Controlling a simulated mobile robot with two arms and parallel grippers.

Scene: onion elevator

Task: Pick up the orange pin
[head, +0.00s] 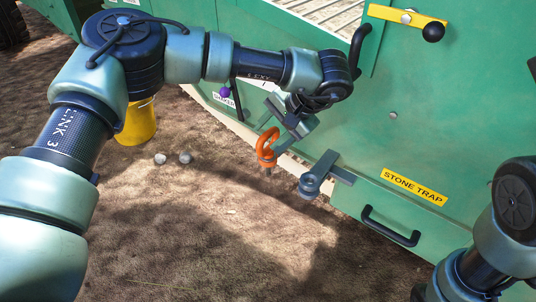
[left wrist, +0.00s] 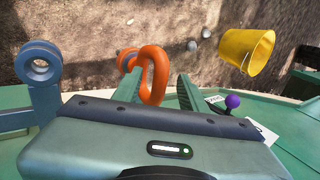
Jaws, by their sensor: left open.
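The orange pin (head: 267,148) has a ring-shaped handle and hangs beside the green machine's lower edge, left of a grey bracket with a round eye (head: 311,184). My left gripper (head: 277,127) is open at the pin. In the left wrist view the pin's ring (left wrist: 154,76) stands between the two fingers, closer to the left one, and the jaws are not shut on it. The left finger hides part of the pin. The grey eye (left wrist: 39,66) shows at the left there. My right arm shows at the right edge of the head view, but its gripper does not.
The green machine wall (head: 400,130) fills the right side. It bears a drawer handle (head: 390,226), a yellow "STONE TRAP" label (head: 414,187) and a yellow lever (head: 407,17). A yellow bucket (head: 138,122) and two stones (head: 173,159) are on the ground. A purple-knobbed lever (head: 225,92) is near my left forearm.

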